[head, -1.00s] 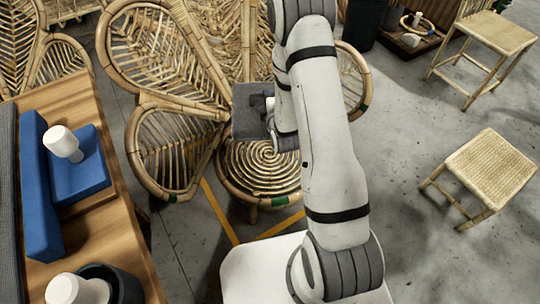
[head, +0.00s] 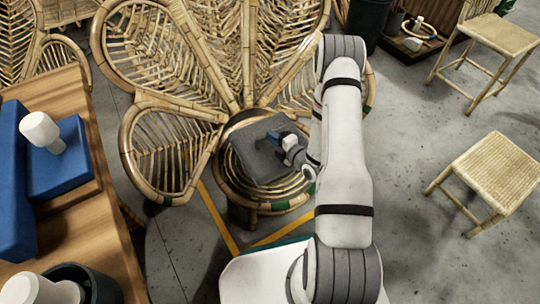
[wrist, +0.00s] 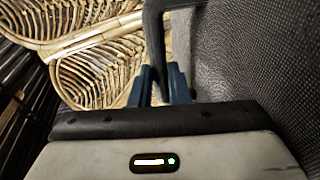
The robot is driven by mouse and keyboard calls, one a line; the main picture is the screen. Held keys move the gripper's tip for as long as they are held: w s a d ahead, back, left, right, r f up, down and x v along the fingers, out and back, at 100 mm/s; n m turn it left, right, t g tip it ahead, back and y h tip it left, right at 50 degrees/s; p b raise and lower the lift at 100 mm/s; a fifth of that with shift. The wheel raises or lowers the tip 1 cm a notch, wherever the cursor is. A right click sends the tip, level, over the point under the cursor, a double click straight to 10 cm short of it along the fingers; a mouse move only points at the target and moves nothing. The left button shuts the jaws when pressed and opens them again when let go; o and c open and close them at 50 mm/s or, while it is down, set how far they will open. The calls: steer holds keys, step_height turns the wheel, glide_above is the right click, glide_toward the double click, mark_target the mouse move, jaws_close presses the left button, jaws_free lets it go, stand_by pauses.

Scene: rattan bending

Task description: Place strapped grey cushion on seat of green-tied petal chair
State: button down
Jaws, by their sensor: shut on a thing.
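The grey cushion (head: 262,155) is in my gripper (head: 280,138), tilted, over the round rattan seat (head: 295,184) of the petal chair (head: 165,130) in the head view. A green tie (head: 278,206) shows on the seat's front rim. My gripper's blue fingers are shut on the cushion's dark strap. In the wrist view the strap (wrist: 153,45) runs up between the fingertips (wrist: 163,84), and the cushion's dark woven face (wrist: 270,60) fills the right side. The cushion hides the seat's middle; I cannot tell whether it touches the seat.
Two woven stools (head: 492,170) stand at right. Yellow floor lines (head: 218,215) run below the chair. Grey floor between the chair and stools is clear.

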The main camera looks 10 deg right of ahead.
mark_target(273, 150)
step_height(273, 150, down, 7)
steer(key=b, duration=0.2)
steer(key=shift+r+b, duration=0.15)
steer(key=shift+b, duration=0.15)
steer(key=c, duration=1.4)
jaws_free()
